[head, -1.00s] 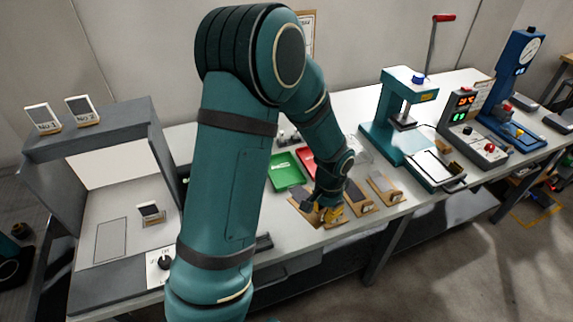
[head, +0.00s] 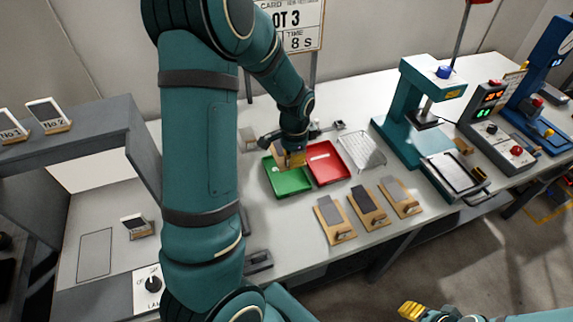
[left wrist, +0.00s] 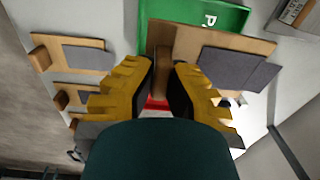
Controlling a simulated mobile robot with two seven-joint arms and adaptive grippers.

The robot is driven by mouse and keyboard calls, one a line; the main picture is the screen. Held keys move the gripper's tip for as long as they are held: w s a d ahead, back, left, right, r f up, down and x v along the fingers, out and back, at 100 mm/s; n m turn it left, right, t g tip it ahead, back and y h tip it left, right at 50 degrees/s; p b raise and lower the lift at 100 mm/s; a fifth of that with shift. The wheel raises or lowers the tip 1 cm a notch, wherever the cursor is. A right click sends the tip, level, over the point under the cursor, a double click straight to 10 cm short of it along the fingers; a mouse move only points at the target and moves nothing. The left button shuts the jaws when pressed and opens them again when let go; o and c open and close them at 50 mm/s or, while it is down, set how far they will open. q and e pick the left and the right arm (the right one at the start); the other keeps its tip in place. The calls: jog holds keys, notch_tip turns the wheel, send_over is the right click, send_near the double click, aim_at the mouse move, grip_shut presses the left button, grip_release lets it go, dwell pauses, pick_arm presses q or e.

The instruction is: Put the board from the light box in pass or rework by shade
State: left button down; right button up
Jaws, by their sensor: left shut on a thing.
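My left gripper (head: 294,160) is shut on a wooden board by its raised block, above the inner edges of the trays. The board (left wrist: 160,28) carries a dark grey sheet (left wrist: 235,68) in the left wrist view; the arm and fingers hide most of it in the head view. The green tray (head: 288,187) is below it, with a letter P (left wrist: 210,19) showing in the wrist view. The red tray (head: 327,165) is to its right.
Three boards with grey sheets (head: 335,222), (head: 369,208), (head: 400,198) lie along the table's front. A wire rack (head: 361,152) is right of the red tray. A teal press (head: 410,110) and control units stand farther right. A sign stands behind.

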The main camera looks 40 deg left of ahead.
aim_at(293, 186)
pick_arm(q)
jog(key=shift+f, duration=0.2)
notch_tip(293, 186, down, 10)
jog(key=shift+w+r+b, duration=0.1)
jog(key=shift+r+b, duration=0.05)
jog(key=shift+b, duration=0.85)
jog(key=shift+r, duration=0.1)
jog(key=c, duration=1.5)
grip_release()
jog(key=shift+f, duration=0.2)
jog(key=o, duration=0.4)
jog(key=shift+c, duration=0.2)
jog(key=shift+r, duration=0.1)
